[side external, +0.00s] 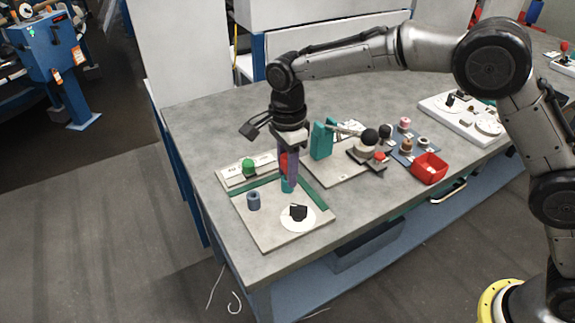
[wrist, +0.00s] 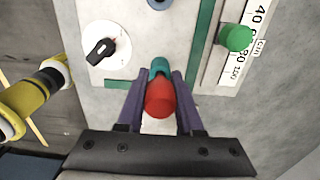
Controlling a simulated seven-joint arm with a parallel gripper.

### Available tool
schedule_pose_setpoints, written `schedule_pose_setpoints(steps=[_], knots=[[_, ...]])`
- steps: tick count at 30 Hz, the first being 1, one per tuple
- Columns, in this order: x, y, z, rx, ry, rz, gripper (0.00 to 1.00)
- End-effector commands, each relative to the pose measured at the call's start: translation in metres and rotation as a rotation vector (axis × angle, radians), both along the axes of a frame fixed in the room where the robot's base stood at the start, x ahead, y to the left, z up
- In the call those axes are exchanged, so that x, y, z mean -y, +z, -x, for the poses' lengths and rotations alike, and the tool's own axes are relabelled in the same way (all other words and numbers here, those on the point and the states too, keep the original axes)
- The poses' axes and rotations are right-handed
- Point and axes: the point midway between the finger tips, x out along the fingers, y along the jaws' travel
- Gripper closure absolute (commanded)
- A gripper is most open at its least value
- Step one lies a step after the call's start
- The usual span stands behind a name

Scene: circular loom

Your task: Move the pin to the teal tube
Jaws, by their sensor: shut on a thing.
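The red pin (wrist: 160,98) is upright between the purple fingers of my gripper (wrist: 159,78), which is shut on it. It also shows in the side view (side external: 283,161), partly hidden by a finger of my gripper (side external: 290,178). The teal tube (wrist: 160,67) is directly beyond the pin in the wrist view, lined up with it. In the side view the teal tube (side external: 287,186) is just below the pin and fingertips, on the board. I cannot tell whether the pin's lower end is inside the tube.
A blue-grey tube (side external: 253,201) and a white dial with a black knob (side external: 298,215) stand on the grey board (side external: 270,240). A green knob on a scale (side external: 248,167) is behind. A teal block (side external: 321,140) and a red bin (side external: 430,169) are to the right.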

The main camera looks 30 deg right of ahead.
Motion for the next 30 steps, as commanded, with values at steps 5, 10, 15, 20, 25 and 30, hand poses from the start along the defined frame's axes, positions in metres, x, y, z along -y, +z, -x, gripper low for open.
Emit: schedule_pose_setpoints(steps=[5, 10, 15, 20, 25, 30], knots=[[0.000, -0.008, 0.000, 0.000, 0.000, 0.000, 1.00], [0.000, -0.016, 0.000, 0.000, 0.000, 0.000, 1.00], [0.000, -0.015, 0.000, 0.001, 0.000, 0.000, 0.34], [0.000, -0.015, 0.000, 0.001, 0.000, 0.000, 0.30], [0.000, -0.014, 0.000, 0.000, 0.000, 0.000, 0.30], [0.000, 0.000, -0.001, 0.003, 0.000, -0.002, 0.30]])
